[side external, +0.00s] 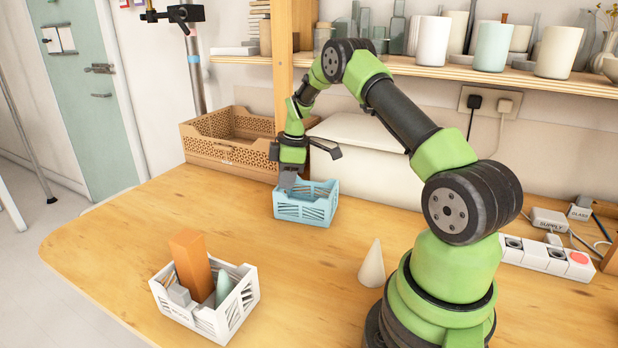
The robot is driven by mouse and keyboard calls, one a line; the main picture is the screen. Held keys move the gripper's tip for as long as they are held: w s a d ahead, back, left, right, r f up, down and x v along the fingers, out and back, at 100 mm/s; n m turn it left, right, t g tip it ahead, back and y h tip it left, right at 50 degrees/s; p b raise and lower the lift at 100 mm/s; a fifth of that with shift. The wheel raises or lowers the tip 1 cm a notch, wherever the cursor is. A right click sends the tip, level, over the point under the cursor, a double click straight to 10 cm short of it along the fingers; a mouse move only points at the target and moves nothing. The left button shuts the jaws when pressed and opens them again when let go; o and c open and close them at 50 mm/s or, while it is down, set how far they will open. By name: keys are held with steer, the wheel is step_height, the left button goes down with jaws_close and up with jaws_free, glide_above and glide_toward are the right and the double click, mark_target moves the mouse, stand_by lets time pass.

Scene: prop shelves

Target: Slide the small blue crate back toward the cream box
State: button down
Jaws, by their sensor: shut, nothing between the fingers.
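The small blue crate (306,212) sits on the wooden table with slatted walls. The cream box (365,165) is large and stands behind it against the wall, partly hidden by my arm. A strip of table shows between crate and box. My gripper (288,183) points down, shut, with its tips at the crate's upper left part. I cannot tell whether they touch its wall or are inside it.
A brown perforated crate (225,150) stands left of my gripper. A white crate (241,298) holding an orange block (189,262) is at the front left. A pale cone (372,265) stands near my base. A power strip (548,256) is at right.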

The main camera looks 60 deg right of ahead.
steer(key=shift+w+a+f, duration=0.15)
steer(key=shift+w+a, duration=0.15)
steer(key=shift+w, duration=0.05)
steer(key=shift+s+f, duration=0.1)
steer(key=shift+f, duration=0.6)
steer(key=shift+s+d+f, duration=0.1)
steer(key=shift+s+d, duration=0.4)
steer(key=shift+s, duration=0.3)
steer(key=shift+s+d, duration=0.5)
steer(key=shift+s, duration=0.25)
